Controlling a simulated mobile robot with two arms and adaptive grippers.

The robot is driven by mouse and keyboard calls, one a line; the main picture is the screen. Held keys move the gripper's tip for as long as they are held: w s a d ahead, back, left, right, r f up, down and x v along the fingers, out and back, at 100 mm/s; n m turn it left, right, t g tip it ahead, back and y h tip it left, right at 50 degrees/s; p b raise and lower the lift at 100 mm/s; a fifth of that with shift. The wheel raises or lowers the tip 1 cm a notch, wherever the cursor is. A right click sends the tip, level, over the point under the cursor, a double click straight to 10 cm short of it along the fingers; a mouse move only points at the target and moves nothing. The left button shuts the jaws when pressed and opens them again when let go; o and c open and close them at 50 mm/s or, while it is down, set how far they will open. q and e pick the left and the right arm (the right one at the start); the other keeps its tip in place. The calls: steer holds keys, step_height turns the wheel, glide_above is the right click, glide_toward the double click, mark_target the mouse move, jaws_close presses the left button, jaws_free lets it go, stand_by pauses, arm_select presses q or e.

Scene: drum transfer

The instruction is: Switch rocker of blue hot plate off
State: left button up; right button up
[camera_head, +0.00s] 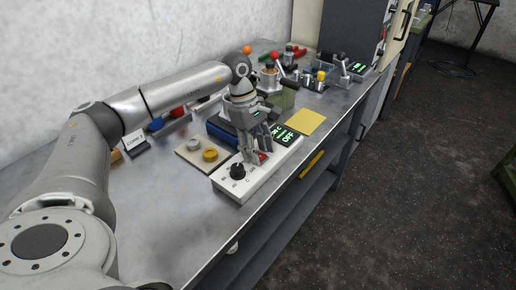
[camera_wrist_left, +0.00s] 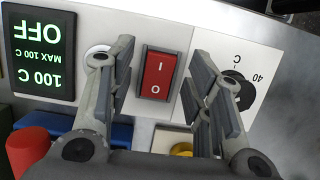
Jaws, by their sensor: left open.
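A white control panel (camera_head: 257,174) lies near the front edge of the bench. In the left wrist view the panel (camera_wrist_left: 215,35) carries a red rocker (camera_wrist_left: 157,75) marked I and O, a black knob (camera_wrist_left: 235,88) and a display (camera_wrist_left: 42,55) reading OFF, 100 C, MAX 100 C. The blue body (camera_head: 221,127) shows partly behind my gripper. My left gripper (camera_head: 254,158) is open over the panel. Its fingers (camera_wrist_left: 160,95) stand on either side of the rocker in the wrist view, apart from it. Which way the rocker is tipped is hard to tell.
A beige plate with a yellow knob (camera_head: 210,155) lies left of the panel. A yellow sheet (camera_head: 305,122) lies to its right. Several small devices (camera_head: 290,75) stand farther back. A small white sign (camera_head: 134,141) stands near my left arm. The front left of the bench is clear.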

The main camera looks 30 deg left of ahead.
arm_select(q)
steer(key=v, duration=1.2)
